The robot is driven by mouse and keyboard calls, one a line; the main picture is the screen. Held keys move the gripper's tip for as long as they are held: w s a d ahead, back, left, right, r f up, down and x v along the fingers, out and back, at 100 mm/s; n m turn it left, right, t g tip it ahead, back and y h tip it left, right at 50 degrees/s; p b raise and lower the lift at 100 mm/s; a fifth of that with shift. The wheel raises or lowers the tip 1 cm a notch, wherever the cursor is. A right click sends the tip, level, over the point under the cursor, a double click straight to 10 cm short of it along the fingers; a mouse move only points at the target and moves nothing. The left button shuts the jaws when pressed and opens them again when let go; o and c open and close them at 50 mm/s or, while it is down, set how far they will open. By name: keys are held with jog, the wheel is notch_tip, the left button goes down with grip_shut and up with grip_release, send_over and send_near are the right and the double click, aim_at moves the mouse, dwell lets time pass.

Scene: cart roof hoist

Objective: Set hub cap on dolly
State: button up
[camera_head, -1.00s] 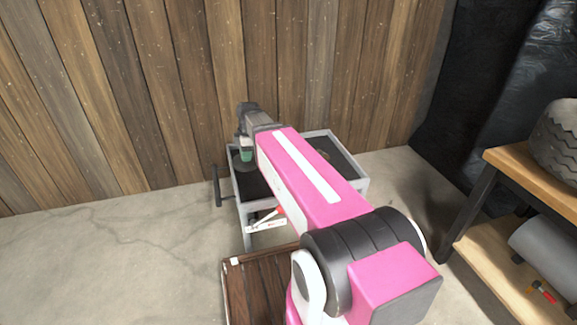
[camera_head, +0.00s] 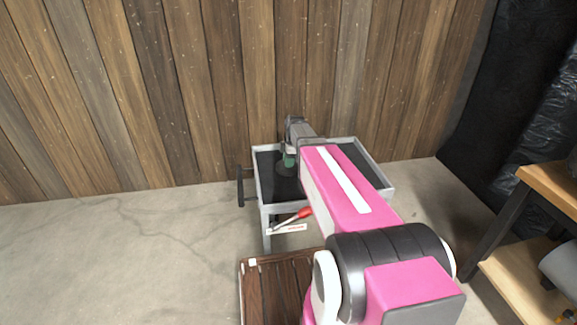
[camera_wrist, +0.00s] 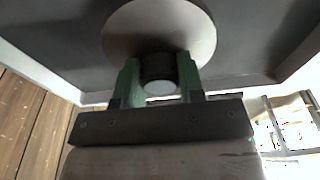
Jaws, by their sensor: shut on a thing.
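The hub cap is a round disc with a dark knob (camera_wrist: 158,68); its grey plate (camera_wrist: 190,22) fills the top middle of the wrist view. My gripper (camera_wrist: 160,78) has green fingers, shut on the knob from both sides. In the head view the hub cap (camera_head: 284,169) is a small dark disc below my gripper (camera_head: 289,160), over the left part of the grey cart's black top (camera_head: 268,188). I cannot tell whether it touches that surface. A brown slatted wooden platform (camera_head: 270,285), possibly the dolly, stands in front of the cart, partly hidden by my arm.
The cart has a raised grey rim (camera_head: 376,170), a dark handle (camera_head: 240,186) on its left and a red-handled lever (camera_head: 292,219) in front. A plank wall (camera_head: 200,90) stands close behind. A workbench (camera_head: 550,205) is at right. Floor at left is clear.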

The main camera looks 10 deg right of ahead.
jog(key=shift+f, duration=1.35)
jog(key=shift+f, duration=0.15)
jog(key=o, duration=0.9)
jog(key=shift+o, duration=0.2)
notch_tip(320, 180, up, 12)
jog(key=d, duration=0.1)
jog(key=shift+d, duration=0.4)
